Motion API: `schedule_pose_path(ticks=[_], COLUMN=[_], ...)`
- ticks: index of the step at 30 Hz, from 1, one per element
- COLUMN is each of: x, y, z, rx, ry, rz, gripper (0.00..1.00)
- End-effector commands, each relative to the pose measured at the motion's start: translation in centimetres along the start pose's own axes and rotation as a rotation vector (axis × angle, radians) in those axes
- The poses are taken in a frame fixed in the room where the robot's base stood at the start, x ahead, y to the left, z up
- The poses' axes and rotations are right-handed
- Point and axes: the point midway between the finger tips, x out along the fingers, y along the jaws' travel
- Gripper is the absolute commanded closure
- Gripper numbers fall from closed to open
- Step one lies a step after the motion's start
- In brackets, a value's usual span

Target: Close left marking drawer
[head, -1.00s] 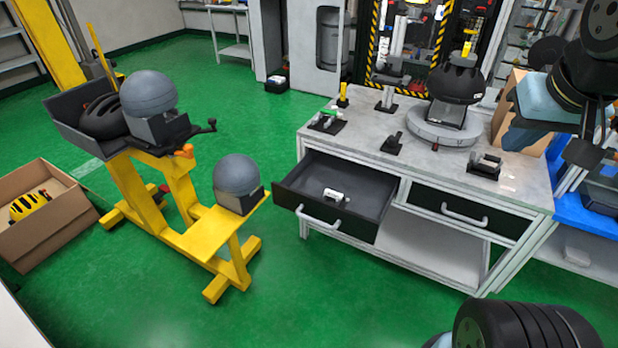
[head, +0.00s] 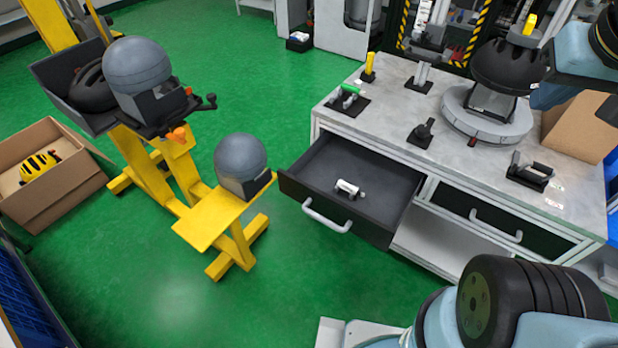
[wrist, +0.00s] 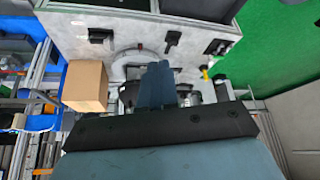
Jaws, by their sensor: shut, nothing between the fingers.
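The left marking drawer (head: 378,218) is pulled out of the front of the grey-topped bench. It is dark inside, has a pale handle (head: 327,216), and holds a small white object (head: 347,188). The open drawer also shows at the top edge of the wrist view (wrist: 203,9). The right drawer (head: 470,208) is shut. My gripper (wrist: 157,68) shows in the wrist view as dark blue fingers, shut and empty, above the bench top near the helmet fixture and apart from the drawer. In the head view only part of my arm shows at the right.
The bench top (head: 395,108) carries small black fixtures and a black helmet (head: 508,62) on a round base. A cardboard box (head: 580,125) stands at its right. A yellow stand (head: 210,222) with grey domes is left of the drawer. Green floor lies clear in front.

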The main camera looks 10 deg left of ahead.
Motion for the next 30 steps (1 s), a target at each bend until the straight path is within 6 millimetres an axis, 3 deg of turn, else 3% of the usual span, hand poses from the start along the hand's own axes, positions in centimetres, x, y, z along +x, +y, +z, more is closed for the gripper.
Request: schedule_pose_path(ticks=[6,11,20,30], x=[0.3,1.9,7.1,13.6], y=[-0.2,-1.4,-4.6,-10.0], z=[-0.3,-1.3,-3.8,-5.2], rx=[-0.018,-0.099,-0.356,-0.677], ry=[-0.016,-0.090,-0.286,-0.479], rz=[-0.002,-0.003,0.025,0.104], gripper=[1.00,1.00,1.00,1.00])
